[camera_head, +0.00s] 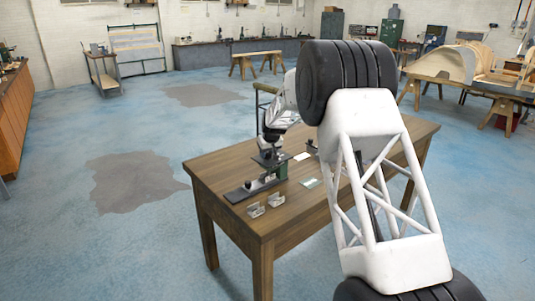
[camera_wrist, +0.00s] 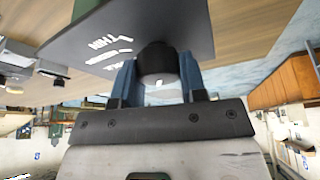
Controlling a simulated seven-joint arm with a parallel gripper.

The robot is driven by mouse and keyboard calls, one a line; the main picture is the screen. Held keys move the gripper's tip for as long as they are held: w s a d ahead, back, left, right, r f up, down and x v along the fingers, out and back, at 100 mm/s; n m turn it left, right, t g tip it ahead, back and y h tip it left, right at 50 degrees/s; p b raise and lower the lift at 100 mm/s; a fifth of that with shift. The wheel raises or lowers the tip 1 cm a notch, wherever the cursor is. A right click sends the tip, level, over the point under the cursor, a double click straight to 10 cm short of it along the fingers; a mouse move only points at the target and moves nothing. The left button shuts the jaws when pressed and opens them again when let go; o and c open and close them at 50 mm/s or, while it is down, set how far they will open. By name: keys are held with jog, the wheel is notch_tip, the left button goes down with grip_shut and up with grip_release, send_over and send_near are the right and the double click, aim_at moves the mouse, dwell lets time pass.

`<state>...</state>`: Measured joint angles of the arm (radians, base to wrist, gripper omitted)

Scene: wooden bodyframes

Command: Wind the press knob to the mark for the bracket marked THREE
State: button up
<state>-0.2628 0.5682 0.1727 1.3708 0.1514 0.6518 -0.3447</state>
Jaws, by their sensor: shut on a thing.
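White lettering on the plate seems to read "THIN" at one line; the other marks are too blurred to read. In the head view, my gripper (camera_head: 270,148) is at the top of the small green press (camera_head: 268,174) on the table. Two small metal brackets (camera_head: 255,210) (camera_head: 276,200) stand at the table's front left; no THREE marking is readable on them. The knob is hidden in the head view.
The table's front right top is clear. My arm covers its right part.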

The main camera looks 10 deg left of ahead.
aim_at(266, 162)
jog(key=m+h, duration=0.1)
jog(key=m, duration=0.3)
jog(key=shift+f+h, duration=0.1)
jog(key=shift+h, duration=0.2)
jog(key=shift+m+h, duration=0.5)
jog(key=shift+m, duration=1)
jog(key=o, duration=0.9)
jog(key=shift+o, duration=0.2)
jog(key=v, duration=0.8)
jog(key=shift+s+f, duration=0.1)
jog(key=shift+s, duration=0.05)
